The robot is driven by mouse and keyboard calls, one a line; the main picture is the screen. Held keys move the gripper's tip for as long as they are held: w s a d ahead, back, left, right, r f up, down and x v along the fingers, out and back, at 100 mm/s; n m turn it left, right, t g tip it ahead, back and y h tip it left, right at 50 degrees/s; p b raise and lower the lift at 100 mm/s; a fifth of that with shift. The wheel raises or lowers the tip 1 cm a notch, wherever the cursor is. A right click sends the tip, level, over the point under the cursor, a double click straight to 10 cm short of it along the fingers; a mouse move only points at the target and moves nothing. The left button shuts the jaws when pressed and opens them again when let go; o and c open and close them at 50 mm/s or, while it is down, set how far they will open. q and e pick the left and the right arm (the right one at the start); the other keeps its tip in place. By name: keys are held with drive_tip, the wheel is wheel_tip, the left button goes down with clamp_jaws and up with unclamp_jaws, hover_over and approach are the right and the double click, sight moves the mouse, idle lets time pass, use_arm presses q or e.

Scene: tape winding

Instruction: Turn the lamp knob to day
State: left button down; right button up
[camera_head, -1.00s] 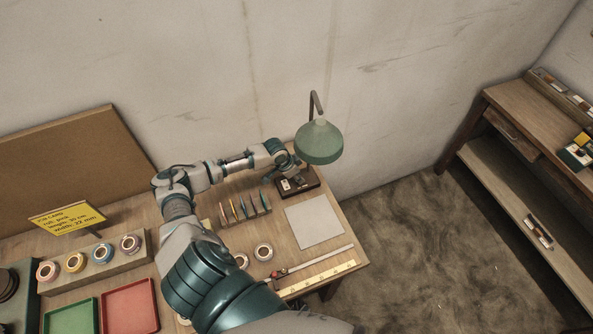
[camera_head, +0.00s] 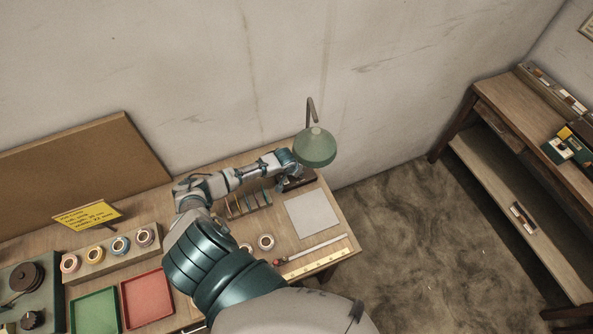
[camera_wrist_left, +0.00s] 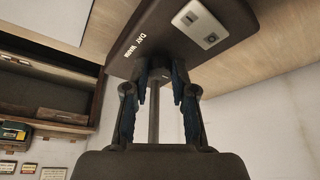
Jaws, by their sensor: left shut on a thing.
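The desk lamp has a green shade (camera_head: 314,147) on a bent stem, and its dark base (camera_head: 299,183) sits at the back right of the workbench. In the left wrist view the lamp base (camera_wrist_left: 165,28) is tilted across the top, with the lettering "DAY WARM" and a pale plate with a rocker switch (camera_wrist_left: 200,24). My left gripper (camera_head: 287,167) is at the base, under the shade. In the wrist view its fingers (camera_wrist_left: 160,72) are closed around the dark knob at the base's edge; the knob is mostly hidden between them. My right gripper is not in view.
Tape rolls (camera_head: 120,244), a green tray (camera_head: 95,312) and a red tray (camera_head: 147,298) are at the left. A shelf unit (camera_head: 505,165) stands at the right.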

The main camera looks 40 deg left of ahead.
use_arm(q)
drive_tip(key=shift+w+a+r, duration=0.1)
drive_tip(key=shift+w+r, duration=0.05)
drive_tip(key=shift+w, duration=0.05)
drive_tip(key=c, duration=1.1)
unclamp_jaws()
drive_tip(key=shift+o, duration=0.8)
drive_tip(key=shift+s, duration=0.1)
drive_tip(key=v, duration=1.1)
drive_tip(key=shift+r, duration=0.25)
drive_tip(key=shift+s+a, duration=0.1)
drive_tip(key=shift+s, duration=0.05)
